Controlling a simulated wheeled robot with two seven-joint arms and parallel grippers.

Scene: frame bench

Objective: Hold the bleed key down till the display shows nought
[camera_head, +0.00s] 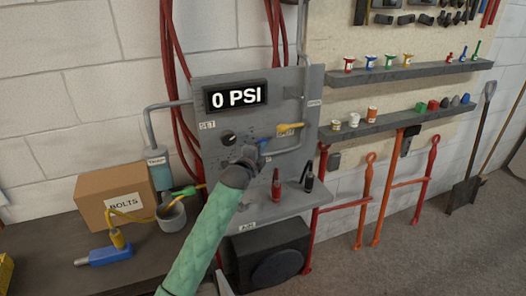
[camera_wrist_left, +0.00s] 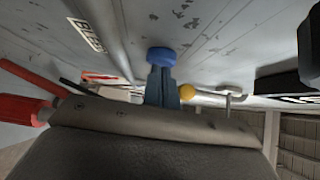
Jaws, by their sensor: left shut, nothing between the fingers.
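The display (camera_head: 235,97) on the grey panel (camera_head: 295,85) reads 0 PSI. My left gripper (camera_head: 250,155) is in front of the panel below the display, fingers together and empty. In the left wrist view my closed left fingertips (camera_wrist_left: 162,78) meet a round blue key (camera_wrist_left: 161,56), seemingly touching it. A label that appears to read BLEED (camera_wrist_left: 86,34) is on the panel nearby. In the head view the gripper partly hides the blue key (camera_head: 263,142). How far the key is pressed cannot be seen. My right gripper is not in view.
A yellow lever (camera_head: 290,128) and a black knob (camera_head: 228,137) are on the panel close to my gripper. Red (camera_head: 276,185) and black (camera_head: 309,177) tools stand on the ledge below. A cardboard box (camera_head: 115,190) and a blue tool (camera_head: 107,256) are at the left.

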